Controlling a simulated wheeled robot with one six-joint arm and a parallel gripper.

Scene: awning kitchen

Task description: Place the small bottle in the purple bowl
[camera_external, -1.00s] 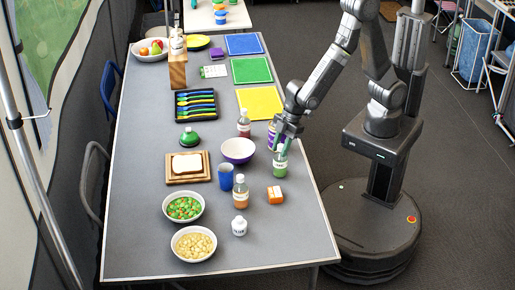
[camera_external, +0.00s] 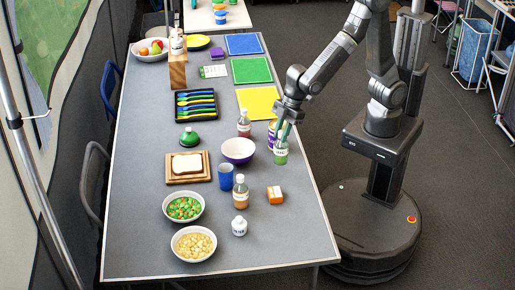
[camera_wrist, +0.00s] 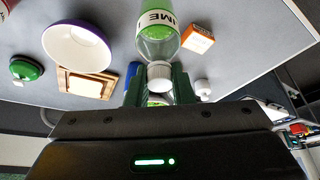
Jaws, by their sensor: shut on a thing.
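My gripper (camera_external: 284,128) is shut on the green lime bottle (camera_external: 281,152), near its capped top. In the wrist view the bottle (camera_wrist: 160,38) sits between my gripper's fingers (camera_wrist: 159,86), with its white cap and "LIME" label visible. The bottle looks upright and slightly above the table's right edge area. The purple bowl (camera_external: 238,158), white inside, stands to the left of the bottle and looks empty; it also shows in the wrist view (camera_wrist: 76,46). A small white bottle (camera_external: 239,227) stands nearer the front of the table.
A bread board (camera_external: 174,178) lies left of the bowl. The front right of the table is clear.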

